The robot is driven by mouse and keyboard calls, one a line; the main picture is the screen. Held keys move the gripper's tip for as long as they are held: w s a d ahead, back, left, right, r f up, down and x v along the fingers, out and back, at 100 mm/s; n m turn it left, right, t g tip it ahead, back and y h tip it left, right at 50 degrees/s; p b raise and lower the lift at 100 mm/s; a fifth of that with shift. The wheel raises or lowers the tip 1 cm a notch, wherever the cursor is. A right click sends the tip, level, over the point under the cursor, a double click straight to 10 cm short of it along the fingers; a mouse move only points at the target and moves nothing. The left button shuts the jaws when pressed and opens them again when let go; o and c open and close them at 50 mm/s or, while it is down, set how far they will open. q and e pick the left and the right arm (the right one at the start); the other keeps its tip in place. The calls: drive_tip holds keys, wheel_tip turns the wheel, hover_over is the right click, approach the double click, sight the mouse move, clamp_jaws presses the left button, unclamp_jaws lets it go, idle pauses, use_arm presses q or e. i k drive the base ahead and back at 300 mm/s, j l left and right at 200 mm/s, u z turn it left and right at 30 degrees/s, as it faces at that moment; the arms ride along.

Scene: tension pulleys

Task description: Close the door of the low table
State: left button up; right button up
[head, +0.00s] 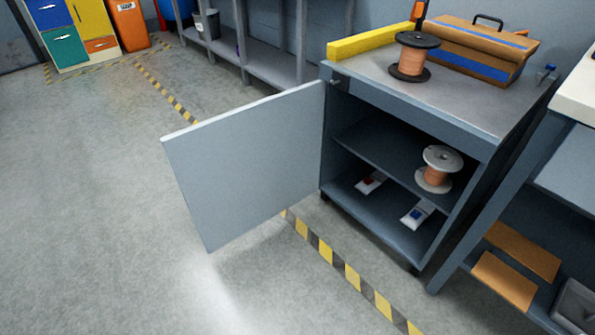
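The low table (461,104) is a grey-blue metal cabinet with a flat top and an open front. Its door (250,160) is a plain light grey panel, hinged at the cabinet's left front edge. The door stands wide open, swung out to the left over the floor. Inside are a middle shelf, a white spool of copper wire (436,174) and two small packets, one with red (371,182) and one with blue (417,214). Neither of my grippers is in the head view.
On the cabinet top are a yellow bar (370,42), a dark spool of copper wire (412,62) and a brown toolbox (475,50). A bench (572,150) stands close at the right. The floor (110,220) left of and before the door is clear, crossed by a yellow-black stripe (340,266).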

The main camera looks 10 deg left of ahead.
sight(236, 170)
drive_tip(key=j+z, duration=0.2)
drive_tip(key=z, duration=0.2)
drive_tip(key=i+j+z, duration=0.1)
drive_tip(key=j+z, duration=0.15)
drive_tip(key=z, duration=0.2)
drive_tip(key=j+z, duration=0.25)
drive_tip(key=z, duration=0.15)
drive_tip(key=j+z, duration=0.2)
drive_tip(key=z, duration=0.25)
drive_tip(key=k+j, duration=0.1)
drive_tip(key=j, duration=0.3)
drive_tip(key=k+j, duration=0.15)
drive_tip(key=j, duration=0.2)
drive_tip(key=k+j, duration=0.1)
drive_tip(key=j, duration=0.3)
drive_tip(key=k+j, duration=0.1)
drive_tip(key=j, duration=0.3)
drive_tip(key=k+j, duration=0.15)
drive_tip(key=j, duration=0.2)
drive_tip(key=k+j, duration=0.1)
drive_tip(key=j, duration=0.3)
drive_tip(key=k+j, duration=0.15)
drive_tip(key=j, duration=0.25)
drive_tip(key=k+j, duration=0.1)
drive_tip(key=j, duration=0.25)
